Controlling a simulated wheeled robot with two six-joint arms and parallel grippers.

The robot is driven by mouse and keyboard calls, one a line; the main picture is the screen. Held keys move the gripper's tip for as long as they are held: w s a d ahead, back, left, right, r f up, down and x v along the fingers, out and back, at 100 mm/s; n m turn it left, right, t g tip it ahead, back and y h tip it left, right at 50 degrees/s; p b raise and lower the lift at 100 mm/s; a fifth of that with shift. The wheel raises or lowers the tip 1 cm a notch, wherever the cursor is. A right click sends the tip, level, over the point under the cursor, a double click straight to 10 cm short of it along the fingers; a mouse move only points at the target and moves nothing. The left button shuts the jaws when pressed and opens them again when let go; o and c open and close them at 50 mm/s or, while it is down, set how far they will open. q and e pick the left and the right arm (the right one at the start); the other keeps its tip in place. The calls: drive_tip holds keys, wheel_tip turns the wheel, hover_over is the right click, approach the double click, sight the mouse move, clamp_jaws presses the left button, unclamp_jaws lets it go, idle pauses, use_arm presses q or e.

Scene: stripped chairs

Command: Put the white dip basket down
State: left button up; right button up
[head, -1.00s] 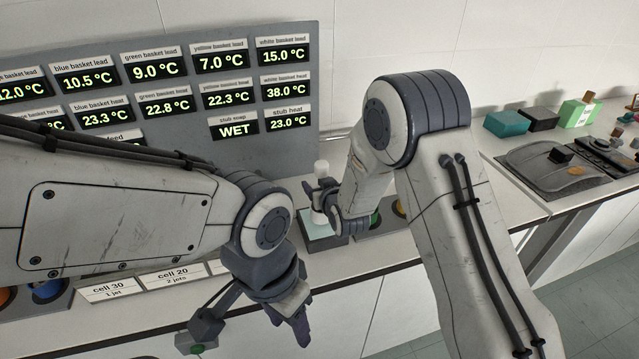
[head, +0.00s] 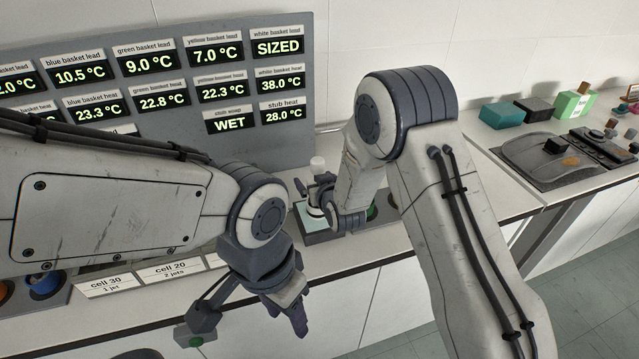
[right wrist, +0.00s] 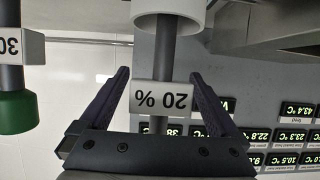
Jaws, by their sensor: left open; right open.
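The white dip basket (head: 318,164) is upright at the back of the counter, partly hidden by my right gripper (head: 325,192). In the right wrist view, upside down, its white ring (right wrist: 170,12), grey stem and a "20 %" tag (right wrist: 162,96) show. My right gripper (right wrist: 160,76) is open, with one finger on each side of the stem and tag. The basket's foot is over or on a pale teal pad (head: 309,226); contact cannot be told. My left gripper (head: 298,318) is open and empty in front of the counter edge.
A green basket (right wrist: 18,110) tagged "30" hangs or stands beside it in the right wrist view. The grey display board (head: 180,110) stands behind. Cell cards (head: 170,267) line the front edge. A dark tray (head: 545,160) and several blocks lie at right.

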drive_tip(key=shift+s+d+r+b, duration=0.1)
drive_tip(key=shift+s+r+b, duration=0.05)
drive_tip(key=shift+s+b, duration=0.15)
drive_tip(key=s+d+r+n+g+h+b, duration=0.1)
drive_tip(key=s+g, duration=0.3)
drive_tip(key=s, duration=0.9)
drive_tip(key=s+d+r+n+g+h+b, duration=0.1)
drive_tip(key=s+d+r+g, duration=0.2)
drive_tip(key=s, duration=1)
drive_tip(key=s+d+r+n+g+h+b, duration=0.1)
drive_tip(key=s+g, duration=0.4)
drive_tip(key=s, duration=0.9)
drive_tip(key=shift+d+r+n+g+b, duration=0.3)
drive_tip(key=shift+d+r+g+b, duration=0.15)
drive_tip(key=shift+r, duration=0.15)
